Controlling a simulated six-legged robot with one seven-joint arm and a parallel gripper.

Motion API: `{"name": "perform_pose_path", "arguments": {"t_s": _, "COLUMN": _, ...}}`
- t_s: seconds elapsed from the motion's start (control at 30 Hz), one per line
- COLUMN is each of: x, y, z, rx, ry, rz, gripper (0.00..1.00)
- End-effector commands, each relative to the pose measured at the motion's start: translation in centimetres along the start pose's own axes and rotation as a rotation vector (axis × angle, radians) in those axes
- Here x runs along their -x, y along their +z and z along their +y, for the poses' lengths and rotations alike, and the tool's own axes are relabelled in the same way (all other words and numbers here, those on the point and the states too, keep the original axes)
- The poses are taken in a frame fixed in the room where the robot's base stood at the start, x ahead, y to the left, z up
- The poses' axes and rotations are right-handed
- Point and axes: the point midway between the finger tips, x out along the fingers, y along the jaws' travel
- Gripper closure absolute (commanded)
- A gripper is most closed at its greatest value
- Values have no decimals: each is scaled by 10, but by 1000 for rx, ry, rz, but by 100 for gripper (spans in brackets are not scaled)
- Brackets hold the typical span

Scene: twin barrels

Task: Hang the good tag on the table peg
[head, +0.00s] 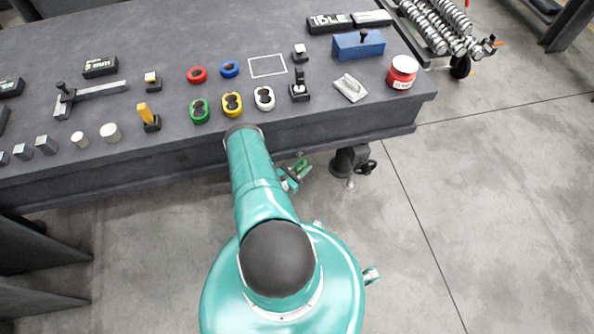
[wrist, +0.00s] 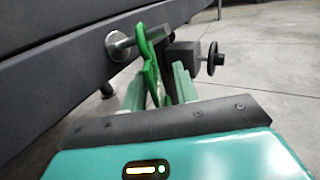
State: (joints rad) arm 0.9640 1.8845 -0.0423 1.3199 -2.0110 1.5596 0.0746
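A green tag (wrist: 151,65) stands upright between the fingers of my gripper (wrist: 158,82) in the wrist view. A metal peg with a round disc (wrist: 120,47) juts from the table's side, and the tag's upper loop is at its shaft. The tag looks to be around the shaft, but the overlap hides exact contact. My fingers stand apart on either side of the tag, with a dark gap on the right, so the gripper looks open. In the head view the green tag (head: 303,168) and my gripper (head: 289,182) are small, below the table's front edge.
A dark clamp with a handwheel (wrist: 212,58) is close right of the fingers. The dark table (head: 215,40) carries several coloured rings, a blue box (head: 358,45), a red tin (head: 402,72) and small blocks.

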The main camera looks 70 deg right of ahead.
Motion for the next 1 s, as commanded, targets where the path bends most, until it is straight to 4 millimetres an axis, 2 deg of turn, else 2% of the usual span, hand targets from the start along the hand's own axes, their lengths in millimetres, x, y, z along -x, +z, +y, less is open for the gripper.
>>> {"name": "perform_pose_path", "arguments": {"t_s": 0.17, "x": 20, "y": 0, "z": 1, "rx": 2, "ry": 5, "rz": 1, "gripper": 71}}
{"name": "perform_pose_path", "arguments": {"t_s": 0.5, "x": 94, "y": 0, "z": 2, "rx": 2, "ry": 7, "rz": 0, "gripper": 71}}
{"name": "perform_pose_path", "arguments": {"t_s": 0.7, "x": 126, "y": 0, "z": 1, "rx": -1, "ry": 4, "rz": -1, "gripper": 71}}
{"name": "perform_pose_path", "arguments": {"t_s": 0.83, "x": 135, "y": 0, "z": 0, "rx": 0, "ry": 1, "rz": 0, "gripper": 71}}
{"name": "perform_pose_path", "arguments": {"t_s": 1.0, "x": 137, "y": 0, "z": 0, "rx": 0, "ry": 0, "rz": 0, "gripper": 71}}
